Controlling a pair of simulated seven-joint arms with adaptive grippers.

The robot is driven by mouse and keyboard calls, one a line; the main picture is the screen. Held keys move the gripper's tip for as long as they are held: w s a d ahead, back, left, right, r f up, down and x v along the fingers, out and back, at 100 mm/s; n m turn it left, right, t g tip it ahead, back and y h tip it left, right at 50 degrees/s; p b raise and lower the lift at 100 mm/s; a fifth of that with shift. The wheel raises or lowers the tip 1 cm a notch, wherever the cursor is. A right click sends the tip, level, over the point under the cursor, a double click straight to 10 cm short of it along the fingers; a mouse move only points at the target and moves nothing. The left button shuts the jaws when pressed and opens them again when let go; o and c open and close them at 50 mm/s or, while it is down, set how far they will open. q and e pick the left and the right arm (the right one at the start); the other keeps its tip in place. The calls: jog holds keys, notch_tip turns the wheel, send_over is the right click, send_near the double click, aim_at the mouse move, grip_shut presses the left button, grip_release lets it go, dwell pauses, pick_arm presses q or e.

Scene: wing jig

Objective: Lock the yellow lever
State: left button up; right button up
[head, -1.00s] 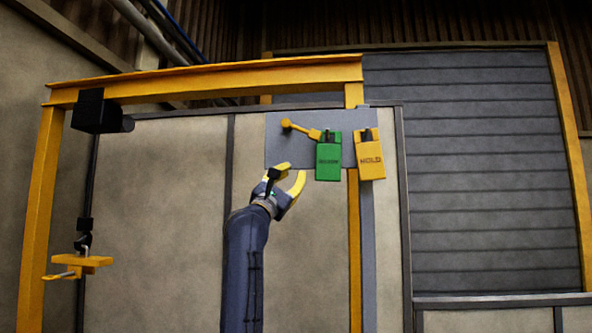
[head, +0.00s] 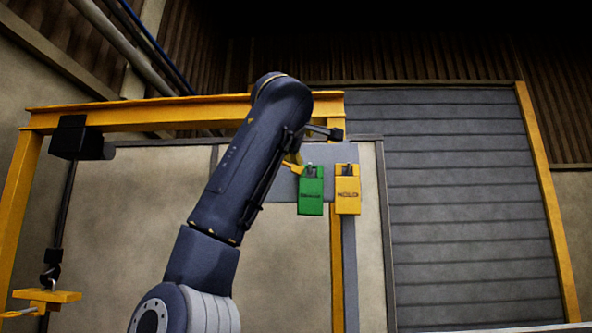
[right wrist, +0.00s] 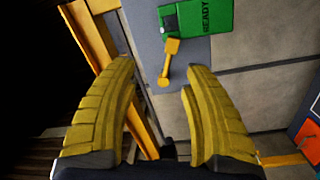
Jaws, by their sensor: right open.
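The yellow lever (right wrist: 170,60) has a round knob on its end and is mounted on the grey plate (right wrist: 148,32). In the right wrist view it lies ahead of my right gripper (right wrist: 156,78), its knob between the fingertips in the picture. The two yellow fingers are spread and empty; I see no contact, and the depth gap is unclear. The green READY block (right wrist: 212,14) is at the lever's base; it also shows in the head view (head: 311,195). In the head view my arm hides most of the lever and the gripper. My left gripper is out of view.
A yellow HOLD block (head: 347,195) hangs right of the green one. A black hoist (head: 72,138) with a yellow piece (head: 45,296) hangs at left. A grey shutter (head: 450,210) stands at right.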

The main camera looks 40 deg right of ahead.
jog(key=a+y, duration=0.1)
send_near(296, 168)
jog(key=x, duration=1)
jog(key=shift+w+d, duration=0.15)
jog(key=shift+w, duration=0.05)
jog(key=shift+c, duration=0.4)
grip_shut()
